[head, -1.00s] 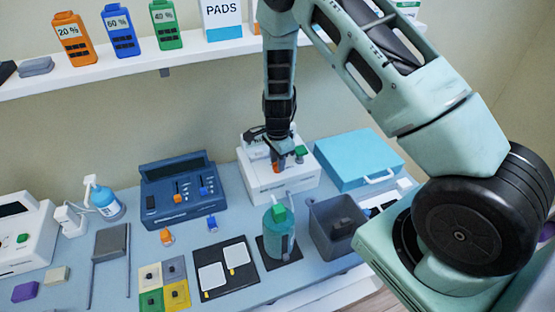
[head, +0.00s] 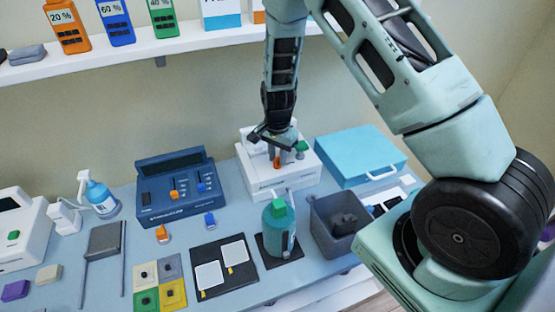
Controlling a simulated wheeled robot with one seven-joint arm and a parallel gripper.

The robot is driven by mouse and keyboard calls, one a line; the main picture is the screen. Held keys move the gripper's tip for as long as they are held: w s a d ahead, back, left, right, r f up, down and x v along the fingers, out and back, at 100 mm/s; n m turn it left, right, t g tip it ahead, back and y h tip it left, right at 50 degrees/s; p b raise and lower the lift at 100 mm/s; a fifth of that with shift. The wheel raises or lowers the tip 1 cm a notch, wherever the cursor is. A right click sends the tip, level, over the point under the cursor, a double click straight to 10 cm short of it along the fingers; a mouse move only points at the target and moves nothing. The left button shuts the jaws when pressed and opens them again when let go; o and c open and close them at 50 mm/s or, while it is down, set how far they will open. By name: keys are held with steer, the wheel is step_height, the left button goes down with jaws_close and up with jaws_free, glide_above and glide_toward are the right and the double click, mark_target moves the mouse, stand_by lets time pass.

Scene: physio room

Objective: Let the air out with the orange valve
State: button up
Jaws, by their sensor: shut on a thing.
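A white box-shaped unit (head: 276,182) stands at the back of the table, right of the middle. On it are a small orange valve (head: 277,163) and a green knob (head: 302,147). My gripper (head: 279,152) points down from above at this unit and is shut on the orange valve. The fingers and wrist hide part of the valve and of the unit's top, so how far the valve is turned cannot be told.
A dark blue console (head: 181,190) stands to the left and a light blue case (head: 360,158) to the right. In front are a green-capped teal bottle (head: 278,238) and a grey bin (head: 333,245). A wall shelf (head: 180,43) with colored bottles runs behind.

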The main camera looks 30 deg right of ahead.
mark_target(277, 157)
steer(key=n+b, duration=0.3)
steer(key=n, duration=0.2)
steer(key=shift+f+n, duration=0.1)
steer(key=shift+n, duration=0.2)
steer(key=n+b, duration=0.2)
steer(key=n, duration=0.3)
stand_by(0.4)
steer(key=o, duration=0.6)
steer(key=shift+o, duration=0.2)
steer(key=shift+r, duration=0.25)
step_height(277, 157, up, 7)
steer(key=shift+r+b, duration=0.15)
steer(key=shift+b, duration=0.95)
